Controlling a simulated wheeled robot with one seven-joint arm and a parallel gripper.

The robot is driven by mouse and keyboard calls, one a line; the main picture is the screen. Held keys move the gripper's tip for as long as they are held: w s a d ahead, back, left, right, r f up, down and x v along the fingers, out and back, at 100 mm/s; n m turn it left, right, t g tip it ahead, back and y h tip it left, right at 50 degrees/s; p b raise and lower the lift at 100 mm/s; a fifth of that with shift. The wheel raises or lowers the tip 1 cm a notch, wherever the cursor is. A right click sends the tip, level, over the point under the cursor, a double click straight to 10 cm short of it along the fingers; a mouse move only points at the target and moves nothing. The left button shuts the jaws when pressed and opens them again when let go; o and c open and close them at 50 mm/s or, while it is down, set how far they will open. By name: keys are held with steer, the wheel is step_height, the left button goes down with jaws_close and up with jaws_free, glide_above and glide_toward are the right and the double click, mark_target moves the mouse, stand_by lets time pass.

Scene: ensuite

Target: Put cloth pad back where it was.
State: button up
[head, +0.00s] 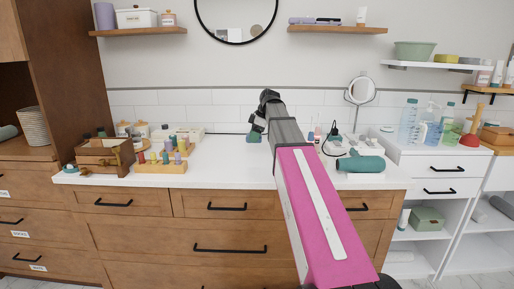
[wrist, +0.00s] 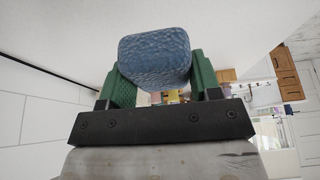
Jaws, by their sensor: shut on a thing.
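The cloth pad (wrist: 154,58) is a blue, textured, rounded block in the wrist view. It sits between the two green fingers of my gripper (wrist: 155,82), which is shut on it. In the head view my arm reaches forward over the white counter (head: 225,172), and my gripper (head: 256,127) is near the tiled back wall. The pad cannot be made out clearly in the head view, and the far side of the gripper is partly hidden by my arm.
A wooden crate (head: 103,158) and a rack of small bottles (head: 160,167) stand on the counter's left.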

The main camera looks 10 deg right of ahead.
mark_target(254, 152)
steer(key=w, duration=0.1)
steer(key=w+d+f, duration=0.2)
steer(key=w, duration=0.1)
steer(key=shift+f, duration=2.3)
steer(key=shift+f, duration=0.1)
steer(key=o, duration=0.9)
steer(key=v, duration=1.2)
steer(key=shift+s, duration=0.1)
